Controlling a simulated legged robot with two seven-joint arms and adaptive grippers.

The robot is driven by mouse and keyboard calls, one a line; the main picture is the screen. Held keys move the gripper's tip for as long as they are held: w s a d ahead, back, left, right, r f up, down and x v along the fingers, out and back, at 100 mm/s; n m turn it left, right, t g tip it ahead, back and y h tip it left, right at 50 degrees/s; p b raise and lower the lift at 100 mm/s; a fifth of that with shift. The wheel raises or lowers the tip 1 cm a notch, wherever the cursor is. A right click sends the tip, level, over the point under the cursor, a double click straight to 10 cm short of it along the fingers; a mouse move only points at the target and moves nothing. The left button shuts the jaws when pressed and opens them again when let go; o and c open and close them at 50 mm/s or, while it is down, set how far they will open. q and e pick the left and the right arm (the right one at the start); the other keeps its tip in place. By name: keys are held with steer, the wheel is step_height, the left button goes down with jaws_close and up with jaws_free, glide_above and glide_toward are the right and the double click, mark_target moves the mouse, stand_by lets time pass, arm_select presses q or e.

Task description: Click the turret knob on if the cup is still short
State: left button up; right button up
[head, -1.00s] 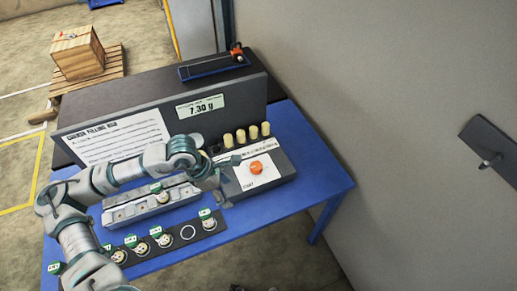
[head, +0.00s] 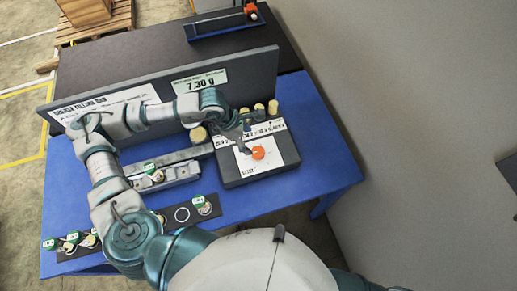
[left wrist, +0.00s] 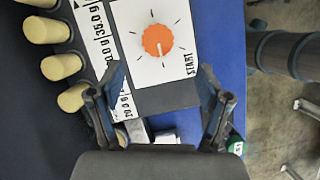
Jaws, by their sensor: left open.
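The orange knob (head: 258,153) sits on a white plate marked START on a dark box (head: 233,175). In the left wrist view the knob (left wrist: 158,40) lies just beyond the fingertips, its white pointer line toward START. My left gripper (head: 243,136) is over the back of the box, beside the knob and apart from it. Its fingers (left wrist: 163,78) are spread and empty. A green-tagged cup (head: 152,173) stands on the grey rail unit (head: 180,172) left of the box. The display (head: 199,81) reads 7.30 g. My right gripper is out of view.
Several yellow cylinders (head: 273,107) stand behind the box. A black strip (head: 163,222) at the table's front holds several green-tagged cups and an empty white ring (head: 182,214). An upright dark panel (head: 243,75) closes off the back. The blue table (head: 315,160) is clear at right.

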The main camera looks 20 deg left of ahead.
mark_target(257, 151)
arm_select(q)
steer(key=x, duration=0.3)
steer(key=a+x, duration=0.1)
steer(key=x, duration=0.5)
steer(key=shift+w+a+f, duration=0.1)
steer(key=shift+f, duration=0.25)
steer(key=shift+w+d+f, duration=0.1)
steer(key=shift+d+f, duration=0.2)
steer(key=shift+d, duration=0.3)
steer(key=c, duration=0.6)
steer(key=shift+a, duration=0.15)
steer(key=c, duration=0.6)
